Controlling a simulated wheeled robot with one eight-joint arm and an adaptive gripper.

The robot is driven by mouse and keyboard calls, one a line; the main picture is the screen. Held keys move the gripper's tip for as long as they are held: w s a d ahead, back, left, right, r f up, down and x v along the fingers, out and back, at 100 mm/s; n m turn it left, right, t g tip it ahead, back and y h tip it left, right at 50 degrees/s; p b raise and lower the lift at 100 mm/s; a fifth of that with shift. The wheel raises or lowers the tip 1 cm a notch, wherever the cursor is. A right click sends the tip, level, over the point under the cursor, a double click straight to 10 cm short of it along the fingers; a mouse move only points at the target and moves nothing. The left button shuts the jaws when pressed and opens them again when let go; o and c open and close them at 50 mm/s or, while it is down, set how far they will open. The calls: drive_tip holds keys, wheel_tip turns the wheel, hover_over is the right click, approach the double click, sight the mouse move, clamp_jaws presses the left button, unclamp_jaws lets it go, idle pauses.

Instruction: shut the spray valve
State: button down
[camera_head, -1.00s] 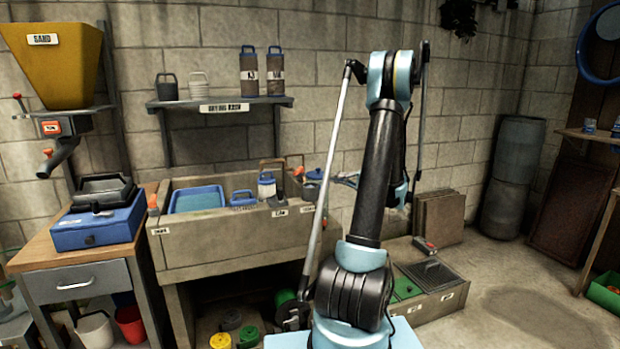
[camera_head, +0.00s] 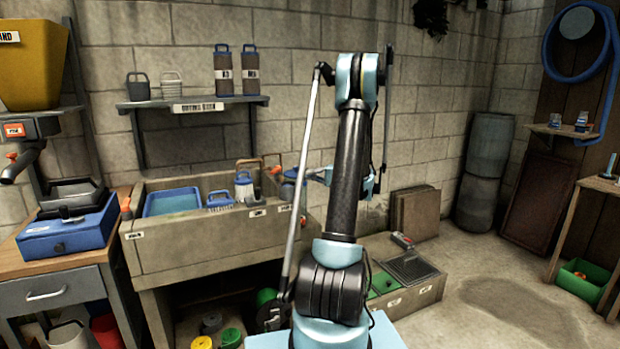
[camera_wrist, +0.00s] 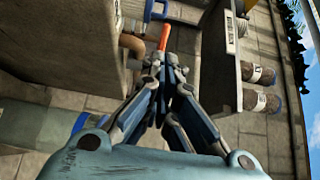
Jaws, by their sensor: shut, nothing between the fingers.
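An orange lever (camera_head: 276,170) shows beside a brown curved pipe (camera_head: 248,164) behind the sink in the head view. In the wrist view the orange lever (camera_wrist: 165,36) stands just beyond the tips of my gripper (camera_wrist: 170,65), with the brown pipe (camera_wrist: 132,44) to its left. I take this lever for the spray valve; no label on it can be read. My gripper is shut with nothing held. Whether its tips touch the lever cannot be told. In the head view my arm hides part of the gripper.
The stone sink (camera_head: 200,245) holds a blue basin (camera_head: 172,201) and brushes. Open floor (camera_head: 510,310) lies at the right.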

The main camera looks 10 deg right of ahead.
sight(276, 172)
drive_tip(key=x, duration=0.9)
drive_tip(key=shift+s+a, duration=0.2)
drive_tip(key=shift+a, duration=0.45)
idle(0.9)
drive_tip(key=shift+a, duration=0.8)
drive_tip(key=v, duration=1.2)
drive_tip(key=shift+f, duration=0.1)
